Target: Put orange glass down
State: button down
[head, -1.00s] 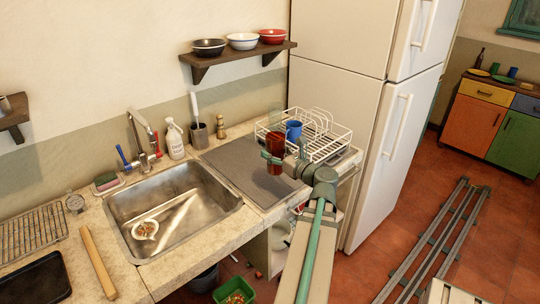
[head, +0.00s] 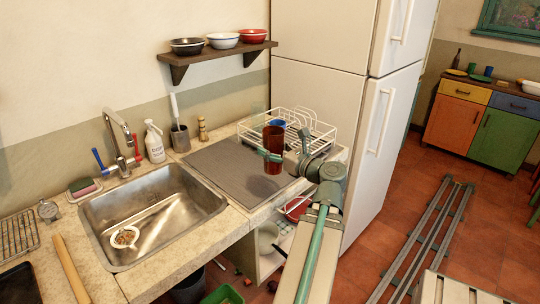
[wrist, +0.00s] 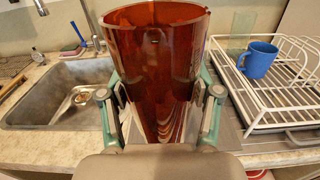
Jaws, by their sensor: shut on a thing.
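The orange glass (head: 273,150) is a tall reddish-amber tumbler, upright, in the head view. It fills the middle of the wrist view (wrist: 155,60). My gripper (wrist: 163,105) is shut on it, one finger on each side. In the head view my gripper (head: 272,156) holds the glass in front of the dish rack and at the right part of the grey mat (head: 225,165). I cannot tell whether the base of the glass touches anything; its bottom is hidden in the wrist view.
A white wire dish rack (head: 322,138) holds a blue mug (wrist: 257,59) just right of the glass. The steel sink (head: 150,215) lies left of the mat. A soap bottle (head: 154,142) and a utensil cup (head: 180,138) stand at the wall. The mat is mostly clear.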

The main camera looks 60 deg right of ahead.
jog(key=shift+s+a+r+b, duration=0.15)
jog(key=shift+s+b, duration=0.25)
jog(key=shift+b, duration=0.7)
